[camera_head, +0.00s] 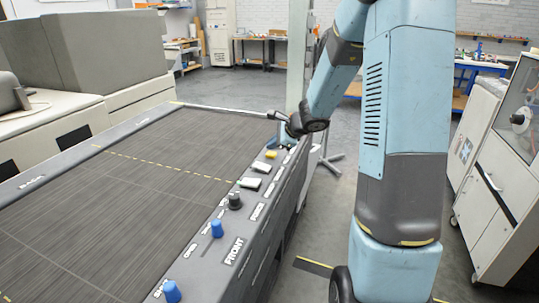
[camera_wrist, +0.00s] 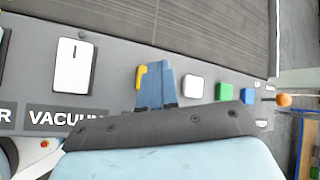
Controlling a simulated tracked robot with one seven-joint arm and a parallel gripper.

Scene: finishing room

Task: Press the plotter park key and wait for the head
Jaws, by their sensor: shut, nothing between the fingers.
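The plotter (camera_head: 130,170) is a wide dark flatbed with a control strip along its right side. My gripper (camera_wrist: 157,72) is shut and empty, with its blue fingertips over the strip. A yellow key (camera_wrist: 140,78) shows just left of the fingertips, partly hidden by them; it also shows in the head view (camera_head: 271,154). To the right of the fingers are a white key (camera_wrist: 193,86), a green key (camera_wrist: 223,91) and a blue key (camera_wrist: 248,95). No label for the park key is readable. I cannot tell whether the fingertips touch anything.
A white rocker switch (camera_wrist: 72,65) sits above the VACUUM label. An orange knob (camera_wrist: 284,100) sticks out at the strip's far end. Blue knobs (camera_head: 216,229) and a black knob (camera_head: 235,201) stand nearer on the strip. A white cabinet (camera_head: 497,170) stands at right.

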